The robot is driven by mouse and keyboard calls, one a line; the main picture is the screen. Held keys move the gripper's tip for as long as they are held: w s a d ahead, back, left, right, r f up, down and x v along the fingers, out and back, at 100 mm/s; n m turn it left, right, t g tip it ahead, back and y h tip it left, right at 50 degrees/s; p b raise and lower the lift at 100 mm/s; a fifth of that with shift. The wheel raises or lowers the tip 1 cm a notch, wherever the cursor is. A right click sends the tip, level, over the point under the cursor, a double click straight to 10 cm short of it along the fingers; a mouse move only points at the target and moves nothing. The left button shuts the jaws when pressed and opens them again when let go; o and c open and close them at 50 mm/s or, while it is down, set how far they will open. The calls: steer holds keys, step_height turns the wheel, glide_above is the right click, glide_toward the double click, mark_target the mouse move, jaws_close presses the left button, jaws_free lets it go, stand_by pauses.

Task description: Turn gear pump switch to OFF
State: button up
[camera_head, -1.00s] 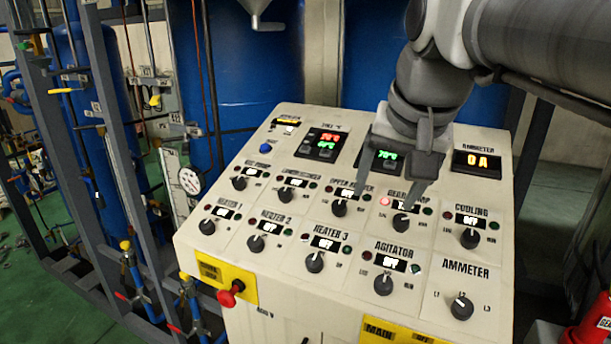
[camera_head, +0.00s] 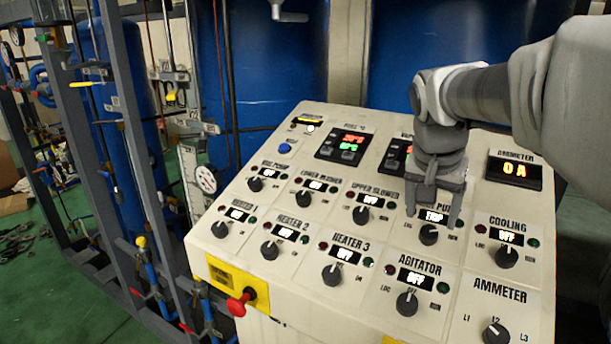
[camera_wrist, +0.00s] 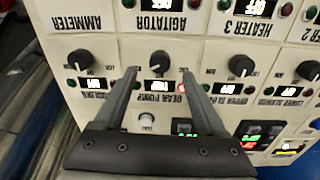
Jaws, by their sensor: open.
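The gear pump switch (camera_head: 428,234) is a black rotary knob on the sloped cream panel, below a lit display (camera_head: 433,216) whose text I cannot read surely. My gripper (camera_head: 432,219) is open just above the switch, pointing down at the panel. Its fingers partly hide the gear pump label and lamps. In the wrist view, where the panel appears upside down, the switch (camera_wrist: 159,62) lies between the two spread fingertips (camera_wrist: 159,72). A gap shows on each side of the knob. A red lamp (camera_wrist: 183,87) is lit beside the display.
Similar knobs surround it: upper blower (camera_head: 361,214) to the left, cooling (camera_head: 506,257) to the right, agitator (camera_head: 407,303) below. A red emergency button (camera_head: 238,304) juts from the panel's front left. Blue tanks (camera_head: 265,70) stand behind.

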mark_target(429, 231)
steer(key=shift+x, duration=2.7)
steer(key=shift+r, duration=0.1)
jaws_close()
